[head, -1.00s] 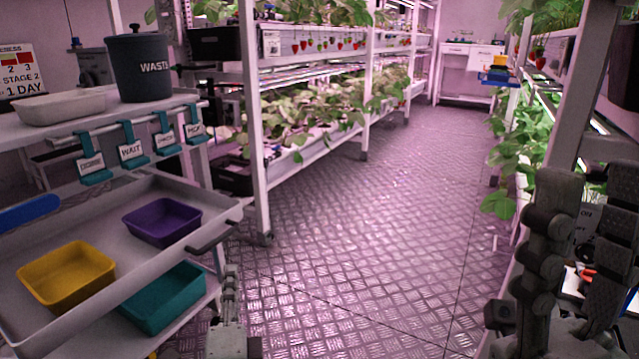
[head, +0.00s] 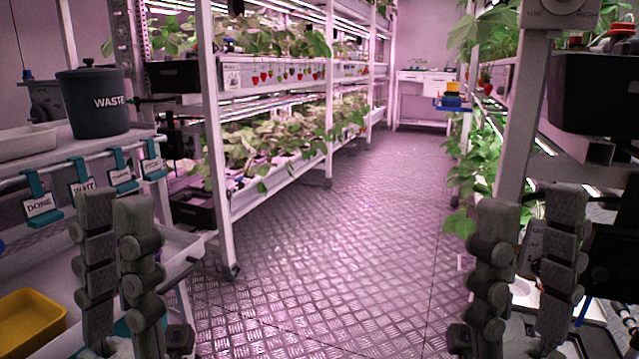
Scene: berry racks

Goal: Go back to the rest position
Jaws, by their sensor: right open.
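My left gripper (head: 116,198) is raised at the lower left, fingers pointing up, in front of the trolley. Its two fingers look close together with no object seen between them; how wide they stand is unclear. My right gripper (head: 531,200) is raised at the lower right, fingers up and apart, open and empty. It stands in front of the right-hand rack's post. Both wrists are cut off by the lower edge of the view.
The trolley at left carries a dark WASTE bin (head: 95,103), hanging labels such as DONE (head: 39,204) and a yellow tray (head: 30,322). A plant rack (head: 215,160) stands behind it. The metal floor (head: 330,260) between the racks is clear. A black box (head: 597,95) is at right.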

